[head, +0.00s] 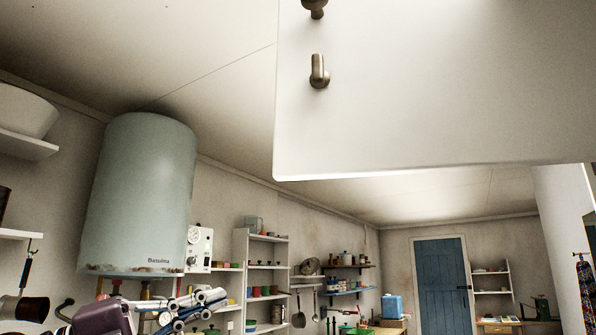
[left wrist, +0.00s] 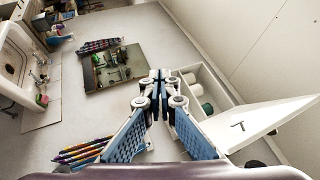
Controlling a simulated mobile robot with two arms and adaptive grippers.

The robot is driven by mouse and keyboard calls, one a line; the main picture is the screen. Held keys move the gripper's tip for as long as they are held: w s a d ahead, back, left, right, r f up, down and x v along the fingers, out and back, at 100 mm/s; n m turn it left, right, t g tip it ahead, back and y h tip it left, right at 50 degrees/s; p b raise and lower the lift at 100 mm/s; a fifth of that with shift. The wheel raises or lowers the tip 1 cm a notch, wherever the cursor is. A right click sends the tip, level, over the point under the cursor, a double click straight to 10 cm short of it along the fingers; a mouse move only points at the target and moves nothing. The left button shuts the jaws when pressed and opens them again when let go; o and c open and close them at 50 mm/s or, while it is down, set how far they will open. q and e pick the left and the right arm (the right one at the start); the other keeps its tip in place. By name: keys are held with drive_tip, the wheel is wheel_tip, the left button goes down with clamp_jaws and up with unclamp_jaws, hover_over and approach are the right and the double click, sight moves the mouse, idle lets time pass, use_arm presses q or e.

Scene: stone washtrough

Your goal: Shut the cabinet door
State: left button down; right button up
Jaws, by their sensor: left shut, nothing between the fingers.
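In the head view a large white panel (head: 430,90) fills the upper right, with a bronze handle (head: 319,72) and a second knob above it; it looks like the cabinet door. In the left wrist view a white door (left wrist: 262,122) with a dark handle stands open at the right. Beside it an open white cabinet compartment (left wrist: 218,92) holds rounded containers. My left gripper (head: 200,302) is low at the left in the head view, apart from the panel. In the left wrist view its fingertips (left wrist: 160,80) are together and empty, left of the door. My right gripper is not in view.
A pale green water heater (head: 140,195) hangs on the left wall, behind my left gripper. White shelves (head: 265,275) with dishes stand farther back, and a blue door (head: 440,285) is at the far end. The left wrist view shows a white sink (left wrist: 22,62) at the left.

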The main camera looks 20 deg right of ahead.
use_arm(q)
drive_tip(key=s+d+r+m+g+y+b, duration=0.1)
drive_tip(key=s+d+r+m+y, duration=0.15)
drive_tip(key=s, duration=0.45)
drive_tip(key=s+d+r+m+g+y, duration=0.1)
drive_tip(key=s+r+m+y, duration=0.2)
drive_tip(key=s, duration=0.4)
drive_tip(key=t+y+b, duration=0.3)
drive_tip(key=t+y, duration=0.4)
drive_tip(key=t, duration=0.8)
approach(302, 169)
drive_tip(key=shift+m, duration=0.25)
drive_tip(key=p+x, duration=0.5)
drive_tip(key=x, duration=0.1)
drive_tip(key=shift+d+f, duration=0.1)
drive_tip(key=shift+f, duration=0.05)
drive_tip(key=shift+w+d+f, duration=0.3)
drive_tip(key=shift+w+d, duration=0.15)
drive_tip(key=shift+w, duration=0.15)
